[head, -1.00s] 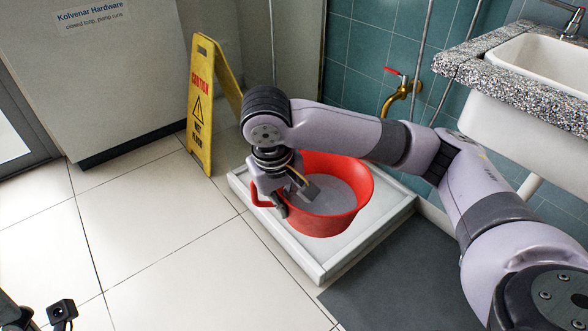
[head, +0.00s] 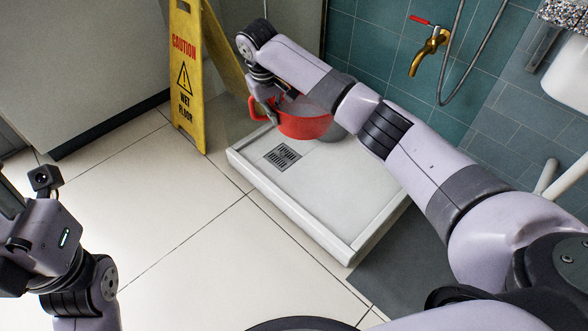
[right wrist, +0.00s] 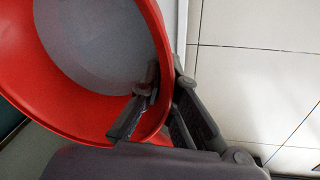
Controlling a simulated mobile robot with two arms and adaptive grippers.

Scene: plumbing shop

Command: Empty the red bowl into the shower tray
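The red bowl (head: 305,125) is over the back part of the white shower tray (head: 335,190), seemingly raised; its gap above the tray is hard to judge. My right gripper (head: 268,98) is shut on the bowl's left rim, by its handle. In the right wrist view one finger is inside and one outside the red wall (right wrist: 95,108). Grey water (right wrist: 95,40) shows in the bowl there. My arm hides part of the bowl in the head view. My left arm's hand is at the far left edge; its fingers are not visible.
A drain grate (head: 283,156) shows in the bare tray floor. A yellow wet-floor sign (head: 188,80) stands just left of the tray. A brass tap (head: 428,52) and a hose (head: 458,50) are on the tiled wall. White floor tiles (head: 200,240) in front are clear.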

